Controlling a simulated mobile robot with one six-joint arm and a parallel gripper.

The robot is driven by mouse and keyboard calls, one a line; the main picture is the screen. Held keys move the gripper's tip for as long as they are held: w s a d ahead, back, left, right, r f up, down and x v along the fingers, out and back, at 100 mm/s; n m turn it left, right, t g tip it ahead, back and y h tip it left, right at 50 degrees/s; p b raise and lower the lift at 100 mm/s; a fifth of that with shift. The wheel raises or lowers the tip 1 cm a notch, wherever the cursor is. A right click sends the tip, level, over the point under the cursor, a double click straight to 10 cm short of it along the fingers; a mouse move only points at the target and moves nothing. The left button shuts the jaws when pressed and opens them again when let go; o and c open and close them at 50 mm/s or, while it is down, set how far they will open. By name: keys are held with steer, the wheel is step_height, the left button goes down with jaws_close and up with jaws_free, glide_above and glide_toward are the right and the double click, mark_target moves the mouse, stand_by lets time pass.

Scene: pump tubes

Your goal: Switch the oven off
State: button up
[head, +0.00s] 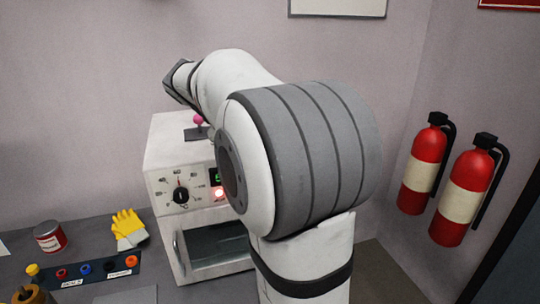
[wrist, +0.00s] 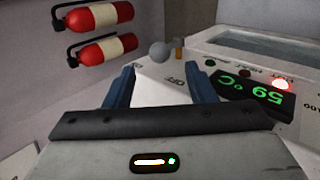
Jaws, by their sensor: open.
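The oven (head: 158,155) is a white box on the counter with a black dial (head: 181,195), a green display and a lit red lamp (head: 217,192) on its front. A pink-knobbed lever (head: 198,119) stands on its top. In the wrist view the display (wrist: 250,95) and lit red lamp (wrist: 281,85) show at the right. An OFF label (wrist: 175,82) and a grey ball knob (wrist: 161,51) lie just beyond my fingertips. My gripper (wrist: 160,76) is open, with its blue fingers apart and nothing between them. My arm hides the oven's right side in the head view.
Two fire extinguishers (head: 423,165) (head: 465,192) hang on the right wall. Left of the oven are yellow gloves (head: 128,224), a red can (head: 50,237) and a dark strip with coloured sockets (head: 90,270). A glass door (head: 215,245) shows below the control panel.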

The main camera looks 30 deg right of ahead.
steer(key=shift+a+r, duration=0.3)
steer(key=shift+r, duration=0.1)
steer(key=shift+c, duration=0.3)
